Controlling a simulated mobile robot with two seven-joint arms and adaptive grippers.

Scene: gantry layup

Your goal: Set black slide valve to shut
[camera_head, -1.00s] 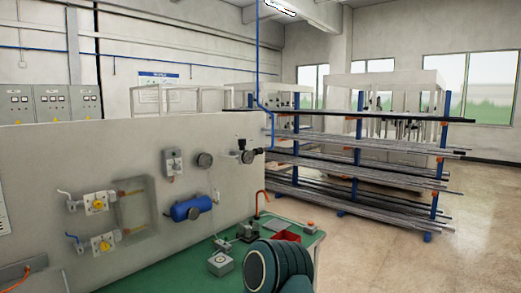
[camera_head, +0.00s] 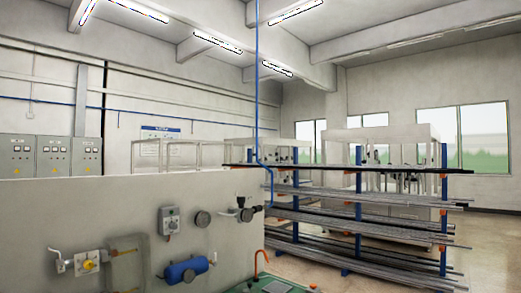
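A small fitting with black parts (camera_head: 246,213) is mounted near the right end of the pale wall panel (camera_head: 60,215). It may be the black slide valve, but it is too small to tell, and I cannot read its setting. Neither of my grippers is in view.
A yellow-knobbed valve (camera_head: 88,264) and a blue cylinder (camera_head: 186,269) are on the panel. Part of the green bench top (camera_head: 250,286) shows below, with an orange hook-shaped part (camera_head: 262,260). A rack of long bars (camera_head: 357,230) stands at right.

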